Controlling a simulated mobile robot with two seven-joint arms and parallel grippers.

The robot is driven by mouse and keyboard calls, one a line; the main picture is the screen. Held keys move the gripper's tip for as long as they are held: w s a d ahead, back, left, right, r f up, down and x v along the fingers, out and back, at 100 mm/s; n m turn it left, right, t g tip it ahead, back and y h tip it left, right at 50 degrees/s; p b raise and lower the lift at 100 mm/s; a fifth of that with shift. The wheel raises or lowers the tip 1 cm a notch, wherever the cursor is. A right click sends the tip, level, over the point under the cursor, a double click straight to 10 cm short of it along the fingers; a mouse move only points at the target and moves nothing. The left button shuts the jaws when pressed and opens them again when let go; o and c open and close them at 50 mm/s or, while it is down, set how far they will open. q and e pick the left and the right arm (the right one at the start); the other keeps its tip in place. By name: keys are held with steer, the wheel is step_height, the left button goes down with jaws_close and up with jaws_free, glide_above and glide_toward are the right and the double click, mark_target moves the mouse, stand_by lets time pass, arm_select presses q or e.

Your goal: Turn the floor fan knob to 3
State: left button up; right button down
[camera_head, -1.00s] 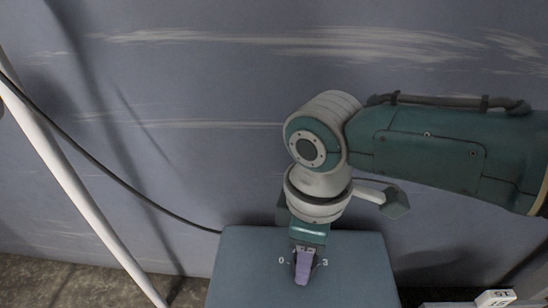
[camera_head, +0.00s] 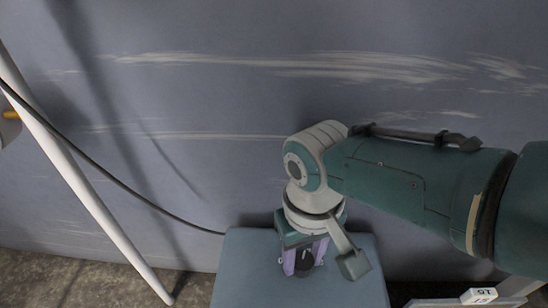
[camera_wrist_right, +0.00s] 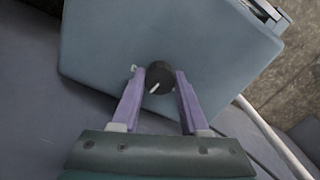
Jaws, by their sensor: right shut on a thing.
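The floor fan's control box (camera_head: 350,285) is a flat blue-grey panel at the bottom of the head view. It also shows in the right wrist view (camera_wrist_right: 215,65). A round dark knob (camera_head: 304,267) sits on it. In the right wrist view the knob (camera_wrist_right: 160,77) has a pale pointer line toward the lower left. My right gripper (camera_head: 304,258) has its two purple fingers on either side of the knob, shut on it (camera_wrist_right: 160,84). A small pale mark shows by the left fingertip, too small to read. The 0 and 3 labels cannot be read now.
A blue-grey wall with pale streaks (camera_head: 300,65) stands behind the panel. A black cable (camera_head: 120,182) runs to the panel's left corner. A white pole (camera_head: 90,195) slants at the left.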

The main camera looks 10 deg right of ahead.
mark_target(303, 260)
steer(key=m, duration=0.5)
steer(key=shift+m, duration=0.3)
steer(key=m, duration=0.5)
steer(key=shift+p, duration=0.35)
steer(key=shift+m, duration=0.3)
steer(key=shift+c, duration=2.1)
jaws_free()
step_height(303, 260, up, 10)
steer(key=p, duration=0.9)
steer(key=shift+p, duration=0.3)
